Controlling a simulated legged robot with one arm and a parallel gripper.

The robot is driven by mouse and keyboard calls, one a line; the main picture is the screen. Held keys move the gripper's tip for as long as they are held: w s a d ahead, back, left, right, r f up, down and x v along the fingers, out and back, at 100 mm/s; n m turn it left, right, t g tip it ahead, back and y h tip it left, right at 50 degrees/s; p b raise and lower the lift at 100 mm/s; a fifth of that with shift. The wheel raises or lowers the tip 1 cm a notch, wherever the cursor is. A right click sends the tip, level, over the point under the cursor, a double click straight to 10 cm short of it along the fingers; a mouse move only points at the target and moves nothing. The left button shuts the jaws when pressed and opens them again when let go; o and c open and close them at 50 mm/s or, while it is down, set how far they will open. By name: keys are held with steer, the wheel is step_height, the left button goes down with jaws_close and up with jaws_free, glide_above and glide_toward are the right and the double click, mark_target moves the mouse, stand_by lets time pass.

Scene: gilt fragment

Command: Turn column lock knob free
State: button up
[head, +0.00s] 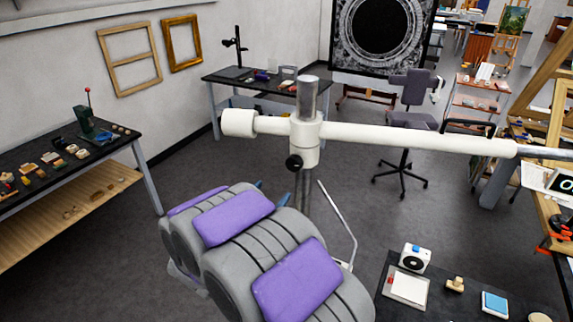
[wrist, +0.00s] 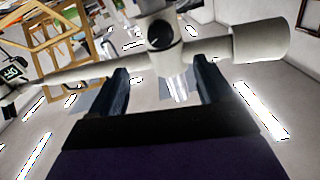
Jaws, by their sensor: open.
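The black lock knob (head: 293,162) sits on the front of the white collar (head: 305,130) on the upright metal column (head: 308,98). In the wrist view, which looks upside down, the knob (wrist: 160,34) shows as a dark disc on the collar, beyond the fingertips. My gripper (wrist: 159,66) is open and empty, with its two dark blue fingers spread and apart from the knob. In the head view, only blue tips of my gripper (head: 271,191) show, below and left of the knob; my grey and purple arm hides the rest.
A white boom (head: 400,138) runs through the collar, with a thick left end (head: 238,123). A dark table (head: 450,300) with small items stands front right; a workbench (head: 60,165) stands left. An office chair (head: 405,120) stands behind the boom. Floor between is clear.

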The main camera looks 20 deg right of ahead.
mark_target(292, 166)
steer(key=p+x, duration=0.1)
steer(key=x, duration=1.2)
steer(key=shift+d, duration=0.3)
steer(key=shift+w+d, duration=0.35)
steer(key=shift+w, duration=0.45)
steer(key=shift+d, duration=0.2)
steer(key=shift+d, duration=0.15)
steer(key=c, duration=0.4)
steer(key=shift+f, duration=0.1)
steer(key=c, duration=0.6)
